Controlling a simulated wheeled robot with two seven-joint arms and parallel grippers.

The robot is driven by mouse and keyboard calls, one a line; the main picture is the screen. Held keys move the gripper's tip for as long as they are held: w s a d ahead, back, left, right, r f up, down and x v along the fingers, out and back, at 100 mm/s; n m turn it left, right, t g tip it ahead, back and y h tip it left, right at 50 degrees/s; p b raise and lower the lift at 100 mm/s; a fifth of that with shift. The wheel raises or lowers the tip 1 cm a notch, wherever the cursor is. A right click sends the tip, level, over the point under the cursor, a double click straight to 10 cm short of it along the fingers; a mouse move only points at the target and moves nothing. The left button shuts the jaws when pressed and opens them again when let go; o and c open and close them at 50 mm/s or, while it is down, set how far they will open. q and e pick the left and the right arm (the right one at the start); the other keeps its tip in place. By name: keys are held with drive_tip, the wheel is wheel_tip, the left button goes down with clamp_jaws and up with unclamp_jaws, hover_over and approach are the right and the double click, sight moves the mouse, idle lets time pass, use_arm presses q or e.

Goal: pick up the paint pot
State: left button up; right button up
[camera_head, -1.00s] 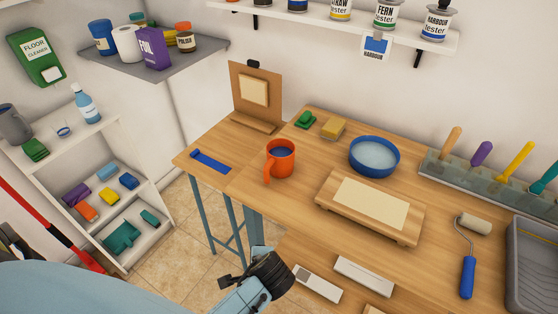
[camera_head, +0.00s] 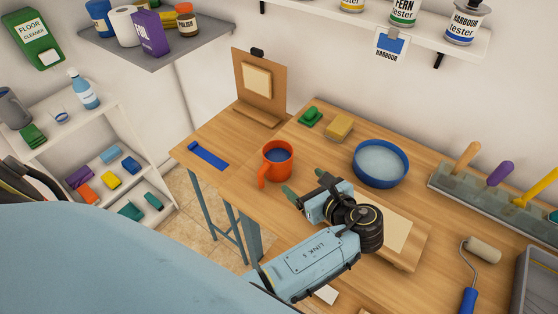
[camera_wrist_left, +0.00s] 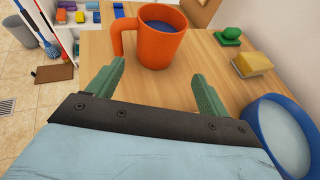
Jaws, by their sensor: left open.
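The paint pot is an orange mug-like pot (camera_head: 279,169) with a handle on its left and blue paint inside. It stands upright on the wooden table, left of the blue bowl. My left gripper (camera_head: 305,191) is just right of and nearer than the pot, above the table. In the left wrist view the pot (camera_wrist_left: 161,45) is ahead of the open green fingers (camera_wrist_left: 157,88), with its handle toward the left finger. The fingers are apart and nothing is between them. My right gripper does not show.
A blue bowl (camera_head: 380,164) stands close right of my left gripper. A yellow sponge (camera_head: 339,127) and a green item (camera_head: 310,117) lie behind the pot. A board with a pale sheet (camera_head: 398,233) is under my forearm. A blue strip (camera_head: 208,156) lies left.

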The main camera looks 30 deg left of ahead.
use_arm(q)
approach(272, 151)
drive_tip(key=f, duration=0.3)
drive_tip(key=shift+s+d, duration=0.25)
drive_tip(key=shift+d, duration=0.05)
drive_tip(key=shift+b+x, duration=0.45)
drive_tip(key=shift+x, duration=2.7)
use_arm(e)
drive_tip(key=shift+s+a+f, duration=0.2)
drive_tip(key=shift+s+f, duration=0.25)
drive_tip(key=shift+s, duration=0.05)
use_arm(q)
drive_tip(key=shift+r, duration=0.1)
drive_tip(key=c, duration=1)
drive_tip(key=shift+r, duration=0.15)
drive_tip(key=shift+c, duration=0.2)
drive_tip(key=shift+r+p, duration=0.5)
drive_tip(key=shift+r, duration=0.9)
wheel_tip(272, 151, up, 7)
drive_tip(key=p, duration=0.1)
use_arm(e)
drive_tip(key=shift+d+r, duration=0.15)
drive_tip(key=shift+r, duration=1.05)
